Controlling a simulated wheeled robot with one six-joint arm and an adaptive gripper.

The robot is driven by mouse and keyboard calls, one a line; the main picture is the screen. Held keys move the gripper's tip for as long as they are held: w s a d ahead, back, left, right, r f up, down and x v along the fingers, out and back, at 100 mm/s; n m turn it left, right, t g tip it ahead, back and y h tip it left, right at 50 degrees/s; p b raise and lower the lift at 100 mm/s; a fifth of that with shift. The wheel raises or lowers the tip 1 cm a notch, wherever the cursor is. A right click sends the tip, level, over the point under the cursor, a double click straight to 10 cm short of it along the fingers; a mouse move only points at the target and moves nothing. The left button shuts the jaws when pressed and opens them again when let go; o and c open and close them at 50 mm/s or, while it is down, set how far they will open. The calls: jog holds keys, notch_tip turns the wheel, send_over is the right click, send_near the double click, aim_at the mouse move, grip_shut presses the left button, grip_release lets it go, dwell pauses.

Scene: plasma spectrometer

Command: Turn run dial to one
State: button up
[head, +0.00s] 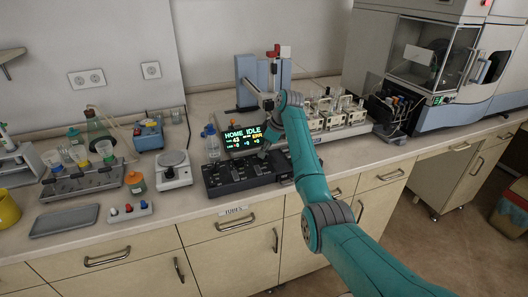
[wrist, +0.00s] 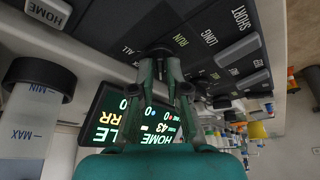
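The black control panel (head: 225,178) lies on the bench in front of the lit display (head: 243,139), which reads HOME IDLE. In the wrist view the panel (wrist: 215,75) shows RUN, ALL, LONG and SHORT labels. The dark run dial (wrist: 158,50) is beside the RUN label, mostly covered by my fingertips. My gripper (wrist: 160,58) is right at the dial, with its two fingers close together. I cannot tell whether they pinch it or which mark the dial points to. In the head view my gripper (head: 265,150) is low over the panel's right half.
A HOME key (wrist: 46,10) and a MIN/MAX-marked vessel (wrist: 32,115) are near in the wrist view. In the head view a white instrument (head: 174,168) stands left of the panel, and an autosampler with vial racks (head: 335,115) stands behind right.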

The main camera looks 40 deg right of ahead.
aim_at(272, 161)
jog(key=shift+o, duration=0.7)
jog(key=v, duration=0.7)
jog(key=shift+r, duration=0.25)
jog(key=shift+s+d, duration=0.1)
jog(key=shift+s, duration=0.05)
